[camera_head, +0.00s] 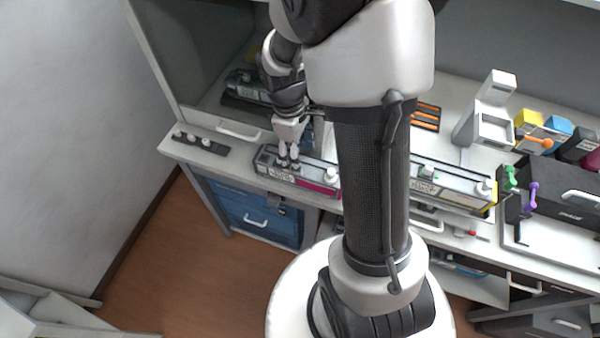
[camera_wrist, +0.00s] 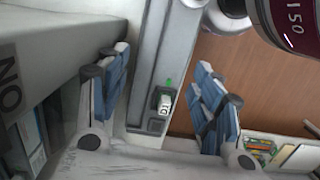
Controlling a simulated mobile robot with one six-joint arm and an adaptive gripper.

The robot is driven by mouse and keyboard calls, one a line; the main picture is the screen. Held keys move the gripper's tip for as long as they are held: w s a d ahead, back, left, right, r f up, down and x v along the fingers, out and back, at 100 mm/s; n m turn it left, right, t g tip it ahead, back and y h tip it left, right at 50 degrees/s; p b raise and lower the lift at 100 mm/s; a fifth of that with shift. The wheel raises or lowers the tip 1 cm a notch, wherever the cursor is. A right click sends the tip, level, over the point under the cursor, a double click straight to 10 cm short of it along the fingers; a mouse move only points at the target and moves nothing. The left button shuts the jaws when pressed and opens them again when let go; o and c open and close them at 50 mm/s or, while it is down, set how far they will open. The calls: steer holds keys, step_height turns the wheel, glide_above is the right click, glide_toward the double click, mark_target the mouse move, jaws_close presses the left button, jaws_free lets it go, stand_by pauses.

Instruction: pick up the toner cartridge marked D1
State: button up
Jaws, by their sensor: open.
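In the head view a long dark grey toner cartridge with a magenta end (camera_head: 328,190) and a white knob lies near the desk's front edge. My gripper (camera_head: 287,162) points down at its left part. In the wrist view a small label reading D1 (camera_wrist: 165,105) sits in a dark recess with a green tab, on a long grey body. My gripper (camera_wrist: 163,98) is open, with one blue finger on each side of that body and nothing clamped. A magenta curved part marked 150 (camera_wrist: 296,22) shows at top right. Finger contact with the body cannot be told.
A yellow-ended cartridge (camera_head: 455,187) lies to the right, partly behind my arm. Another dark cartridge (camera_head: 243,88) is at the back left. A holder strip (camera_head: 201,143) lies at the desk's left end. Coloured boxes (camera_head: 545,128) stand at the right. Floor shows beyond the front edge.

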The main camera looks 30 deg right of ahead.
steer(key=shift+s+d+f+b, duration=0.15)
steer(key=shift+f+b, duration=0.55)
steer(key=shift+f, duration=0.7)
steer(key=shift+s+f+b, duration=0.1)
steer(key=shift+f+b, duration=0.55)
steer(key=shift+f, duration=0.7)
steer(key=shift+r, duration=0.1)
steer(key=shift+c, duration=0.2)
steer(key=c, duration=1.2)
steer(key=shift+r, duration=0.1)
